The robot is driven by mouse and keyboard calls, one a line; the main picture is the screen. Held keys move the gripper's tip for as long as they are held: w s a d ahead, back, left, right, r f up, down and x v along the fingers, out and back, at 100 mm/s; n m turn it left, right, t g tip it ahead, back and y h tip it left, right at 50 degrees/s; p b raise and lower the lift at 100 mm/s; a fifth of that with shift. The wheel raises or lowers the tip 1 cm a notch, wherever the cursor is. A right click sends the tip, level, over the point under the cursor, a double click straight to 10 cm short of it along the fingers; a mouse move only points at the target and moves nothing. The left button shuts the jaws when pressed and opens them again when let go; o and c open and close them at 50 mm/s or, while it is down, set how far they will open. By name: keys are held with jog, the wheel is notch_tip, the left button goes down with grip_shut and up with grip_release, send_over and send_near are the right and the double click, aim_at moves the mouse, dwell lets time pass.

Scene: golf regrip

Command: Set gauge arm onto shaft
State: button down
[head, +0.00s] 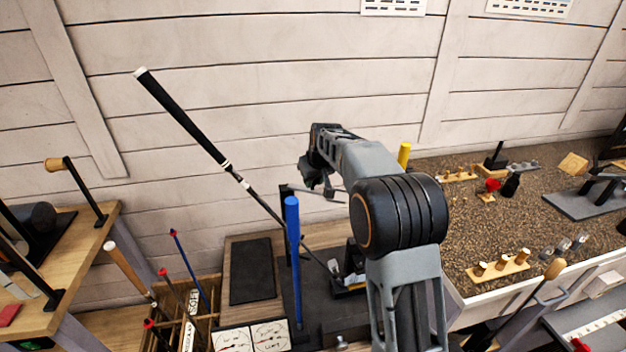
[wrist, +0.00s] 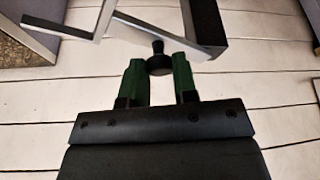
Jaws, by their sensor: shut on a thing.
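The club shaft (head: 262,203) runs on a slant, with a black grip (head: 185,122) at its upper left end. Its lower end goes down behind the blue post to the bench fixture. A thin grey bar (head: 328,195), seemingly the gauge arm, reaches right from a dark upright near the shaft; I cannot tell whether it touches the shaft. My gripper (head: 312,184) is just above this bar, right of the shaft. In the wrist view its green fingers (wrist: 158,80) are shut on a small black knob (wrist: 158,64). The bar's contact end is not clear.
A blue post (head: 293,260) stands close in front of the shaft. A yellow post (head: 404,154) is behind my arm. A rack of clubs (head: 180,318) is at lower left. A gravel-topped bench (head: 450,220) with small wooden holders is on the right.

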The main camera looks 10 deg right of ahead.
jog(key=shift+s+a+m+h+b, duration=0.3)
jog(key=shift+s+a+m, duration=0.15)
jog(key=shift+m, duration=0.3)
jog(key=shift+s+a+m+h+b, duration=0.15)
jog(key=shift+s+a+m+h, duration=0.25)
jog(key=shift+m, duration=0.35)
jog(key=s+a+m+g+h, duration=0.1)
jog(key=s+a+m+h, duration=0.1)
jog(key=a+m, duration=0.4)
jog(key=shift+s+a+m+h+b, duration=0.2)
jog(key=shift+m+h+b, duration=0.25)
jog(key=shift+m, duration=1.05)
jog(key=c, duration=0.9)
grip_release()
jog(key=v, duration=1.4)
jog(key=shift+p, duration=0.3)
